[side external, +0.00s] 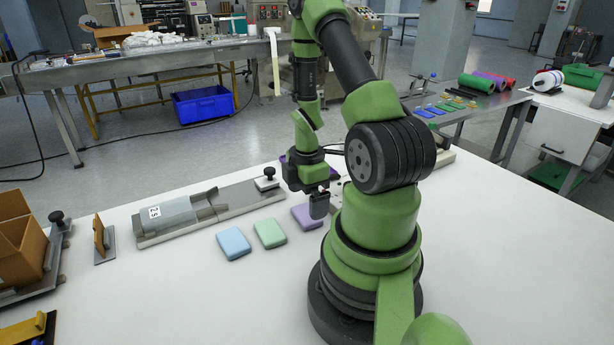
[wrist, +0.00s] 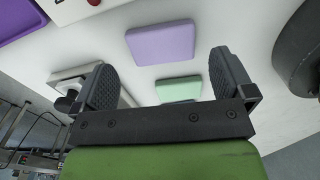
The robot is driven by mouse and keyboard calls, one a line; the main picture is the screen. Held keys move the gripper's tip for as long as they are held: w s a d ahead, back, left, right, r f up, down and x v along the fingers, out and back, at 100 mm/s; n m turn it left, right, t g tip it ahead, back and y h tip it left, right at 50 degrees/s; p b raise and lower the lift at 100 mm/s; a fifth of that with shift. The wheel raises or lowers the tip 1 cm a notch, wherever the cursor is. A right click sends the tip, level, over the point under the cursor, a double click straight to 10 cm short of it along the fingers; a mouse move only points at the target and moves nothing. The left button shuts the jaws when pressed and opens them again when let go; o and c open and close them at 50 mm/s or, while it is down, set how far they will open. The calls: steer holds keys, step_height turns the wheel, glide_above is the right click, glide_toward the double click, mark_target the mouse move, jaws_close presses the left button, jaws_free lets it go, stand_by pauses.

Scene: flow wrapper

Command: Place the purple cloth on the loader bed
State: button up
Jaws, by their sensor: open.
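The purple cloth (side external: 306,217), a folded flat pad, lies on the white table at the right end of a row of folded cloths. In the wrist view the purple cloth (wrist: 161,44) shows ahead of the fingers, in line with the space between them. My gripper (side external: 318,202) is over or close by the purple cloth; its fingers (wrist: 165,80) are spread apart with nothing between them. The exact height above the cloth is hard to tell. The grey metal loader bed (side external: 180,218), with a tag on it, lies to the left, behind the cloths.
A green cloth (side external: 270,233) and a blue cloth (side external: 233,243) lie left of the purple one. A black-knobbed clamp (side external: 266,180) stands at the loader's right end. A purple tray (wrist: 18,17) shows in the wrist view. A cardboard box (side external: 22,240) stands far left.

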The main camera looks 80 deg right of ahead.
step_height(320, 180, up, 6)
step_height(320, 180, up, 8)
steer(key=m+t+h, duration=0.1)
steer(key=m+t, duration=0.1)
steer(key=m, duration=0.1)
glide_above(307, 212)
steer(key=w+a, duration=0.5)
steer(key=a+r+m+t+y, duration=0.1)
steer(key=a+r+m+t, duration=0.2)
steer(key=a+r+m, duration=0.3)
steer(key=a+r, duration=0.4)
steer(key=a, duration=0.1)
steer(key=shift+s+a+r+t, duration=0.3)
steer(key=shift+s+a+t, duration=0.05)
steer(key=shift+a+t, duration=0.05)
steer(key=s+a+r+m, duration=0.1)
steer(key=s+a+y, duration=0.1)
steer(key=a, duration=0.1)
steer(key=s+a+r+m+t, duration=0.1)
steer(key=shift+s+a+r+m+y, duration=0.2)
steer(key=shift+r+m+y, duration=0.1)
steer(key=shift+y, duration=0.1)
steer(key=shift+c, duration=0.2)
steer(key=shift+s+a+r, duration=0.1)
steer(key=shift+s+a, duration=0.15)
steer(key=c, duration=0.3)
